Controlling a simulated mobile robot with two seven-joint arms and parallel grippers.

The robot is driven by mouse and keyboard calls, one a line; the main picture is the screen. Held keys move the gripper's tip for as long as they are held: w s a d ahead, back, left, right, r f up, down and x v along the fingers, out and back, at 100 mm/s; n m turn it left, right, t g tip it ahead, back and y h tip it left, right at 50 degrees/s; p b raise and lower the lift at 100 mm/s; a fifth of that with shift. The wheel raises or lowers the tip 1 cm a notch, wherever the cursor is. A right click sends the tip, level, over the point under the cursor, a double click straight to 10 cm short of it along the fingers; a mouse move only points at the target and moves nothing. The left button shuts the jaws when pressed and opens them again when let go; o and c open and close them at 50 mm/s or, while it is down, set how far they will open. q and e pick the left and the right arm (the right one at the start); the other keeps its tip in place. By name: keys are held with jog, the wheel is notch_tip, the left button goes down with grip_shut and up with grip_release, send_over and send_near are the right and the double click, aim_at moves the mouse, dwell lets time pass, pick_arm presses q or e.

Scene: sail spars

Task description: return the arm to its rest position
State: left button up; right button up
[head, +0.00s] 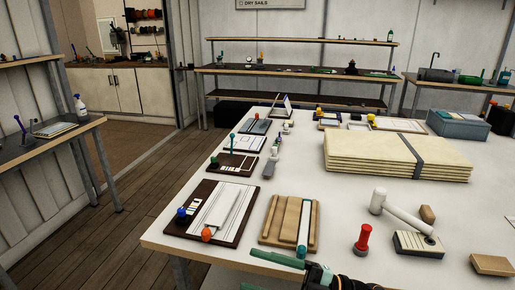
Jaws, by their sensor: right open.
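My right gripper (258,271) shows at the bottom edge of the head view, at the near edge of the white table (365,215). Its long green fingers point left and are apart, with nothing seen between them. The lower finger and most of the right arm are cut off by the frame. A wooden board with a teal strip (288,220) lies just beyond the gripper. My left gripper and arm are not in view.
A white mallet (404,213), a red-handled tool (363,239) and a slotted block (418,244) stand right of the gripper. A dark board (240,222) with blue and orange knobs lies left. Folded cream cloth (390,158) lies behind. Floor is clear left of the table.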

jog(key=d+f+m+t+h+p, duration=0.1)
jog(key=d+f+m+t+h, duration=0.5)
jog(key=m, duration=0.4)
jog(key=d+f+m+t+h, duration=0.5)
jog(key=f+m+t+h, duration=0.2)
jog(key=f+m, duration=0.25)
jog(key=s+d+f+m+g+h, duration=0.2)
jog(key=s+f+g, duration=0.1)
jog(key=s+f, duration=0.4)
jog(key=s+d+f+m+g+h+p, duration=0.1)
jog(key=s+d+f+m+g+h, duration=0.2)
jog(key=s+f, duration=0.4)
jog(key=shift+s+f+g, duration=0.2)
jog(key=shift+f+g, duration=0.15)
jog(key=shift+g, duration=0.35)
jog(key=shift+m, duration=0.25)
